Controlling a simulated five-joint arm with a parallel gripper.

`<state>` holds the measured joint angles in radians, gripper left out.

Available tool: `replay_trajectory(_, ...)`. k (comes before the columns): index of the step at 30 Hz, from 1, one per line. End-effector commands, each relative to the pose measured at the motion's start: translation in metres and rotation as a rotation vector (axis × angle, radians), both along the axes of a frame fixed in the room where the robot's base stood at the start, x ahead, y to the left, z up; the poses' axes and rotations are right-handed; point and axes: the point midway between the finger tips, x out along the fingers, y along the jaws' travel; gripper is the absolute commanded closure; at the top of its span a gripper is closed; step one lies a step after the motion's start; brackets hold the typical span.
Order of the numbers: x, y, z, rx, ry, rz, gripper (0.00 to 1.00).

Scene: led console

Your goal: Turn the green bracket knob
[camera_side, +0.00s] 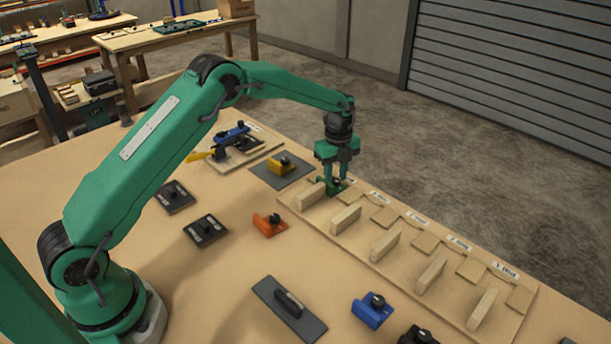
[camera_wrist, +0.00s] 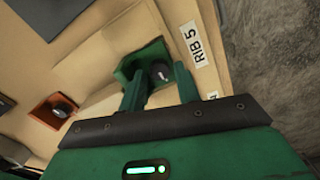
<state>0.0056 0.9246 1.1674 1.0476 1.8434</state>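The green bracket (camera_side: 334,187) sits at the far left end of the wooden rib board, beside the first upright rib. It also shows in the wrist view (camera_wrist: 125,69), next to the "RIB 5" label. Its black knob (camera_wrist: 160,73) has a white pointer mark. My gripper (camera_side: 337,172) is directly above the bracket, pointing down. In the wrist view its two green fingers (camera_wrist: 160,86) are apart, with the knob showing beyond and between their tips. I cannot tell whether either finger touches the knob.
The rib board (camera_side: 350,240) carries several upright ribs and labels. An orange bracket (camera_side: 268,225), a yellow bracket (camera_side: 281,165) on a grey plate and a blue bracket (camera_side: 371,311) stand nearby. A black handle plate (camera_side: 289,310) lies in front. Bare table lies between them.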

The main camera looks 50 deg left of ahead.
Motion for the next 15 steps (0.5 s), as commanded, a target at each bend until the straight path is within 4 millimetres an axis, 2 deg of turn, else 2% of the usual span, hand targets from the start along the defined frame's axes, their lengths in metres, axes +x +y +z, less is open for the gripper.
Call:
replay_trajectory(8,0.000,0.000,0.010,0.000,-0.001,0.001,0.68)
replay_trajectory(15,0.000,0.000,0.038,-0.001,-0.002,0.000,0.68)
